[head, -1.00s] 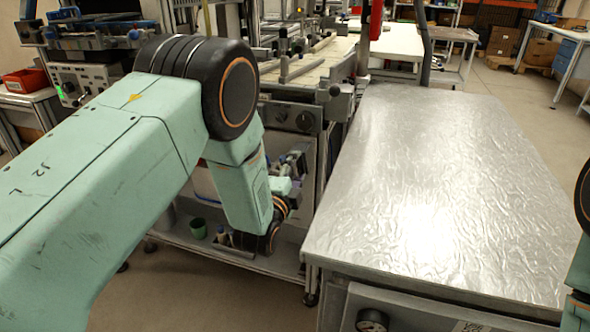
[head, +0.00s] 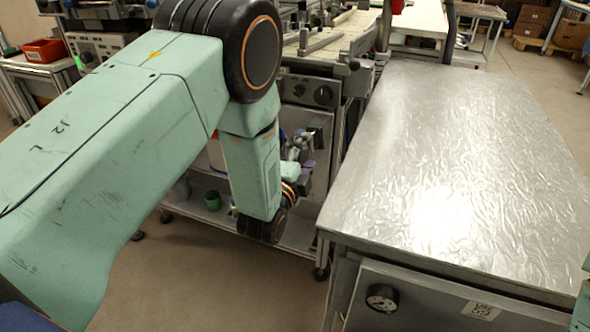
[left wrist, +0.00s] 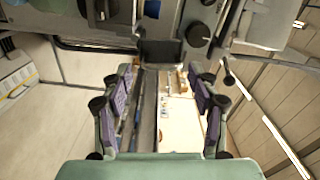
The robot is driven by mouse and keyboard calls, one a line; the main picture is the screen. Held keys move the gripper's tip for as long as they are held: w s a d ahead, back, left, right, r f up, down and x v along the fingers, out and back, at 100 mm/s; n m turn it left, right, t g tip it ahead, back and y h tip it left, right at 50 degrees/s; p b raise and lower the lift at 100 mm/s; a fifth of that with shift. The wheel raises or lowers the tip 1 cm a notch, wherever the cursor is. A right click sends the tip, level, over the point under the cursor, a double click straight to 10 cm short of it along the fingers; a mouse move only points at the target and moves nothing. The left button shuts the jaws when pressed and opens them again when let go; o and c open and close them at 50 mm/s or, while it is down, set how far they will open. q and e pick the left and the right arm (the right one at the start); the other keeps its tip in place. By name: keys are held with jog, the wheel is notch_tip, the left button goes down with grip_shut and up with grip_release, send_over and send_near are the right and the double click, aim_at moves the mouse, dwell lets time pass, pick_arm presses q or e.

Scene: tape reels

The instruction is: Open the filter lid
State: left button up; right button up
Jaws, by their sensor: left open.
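I cannot tell for certain which part is the filter lid. A grey machine front with round dark knobs (head: 322,95) stands behind my left arm, and a knob also shows in the left wrist view (left wrist: 197,34). My left gripper (left wrist: 160,100) is open and empty, its purple-padded fingers apart. In the left wrist view a dark block (left wrist: 160,52) lies beyond the fingertips, near the gap between them; contact cannot be told. In the head view the left gripper (head: 304,160) is small and partly hidden by my wrist, in front of the machine. My right gripper is out of view.
A green cup (head: 212,200) stands on the machine's low shelf. A red bin (head: 44,50) is far left. Floor is clear at lower middle.

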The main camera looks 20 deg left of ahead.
pick_arm(q)
jog(key=s, duration=0.8)
jog(key=shift+s, duration=0.2)
jog(key=shift+a, duration=0.15)
jog(key=s+a+f+n+g, duration=0.2)
jog(key=s+f+n+g, duration=0.85)
jog(key=f, duration=0.55)
jog(key=s+f+n+g, duration=0.3)
jog(key=s, duration=0.9)
jog(key=s+a+f+n+g, duration=0.1)
jog(key=s+f+n+g, duration=0.2)
jog(key=s, duration=1)
jog(key=shift+s+a+f+g+y, duration=0.15)
jog(key=shift+a+f+g+y, duration=0.25)
jog(key=shift+g, duration=0.35)
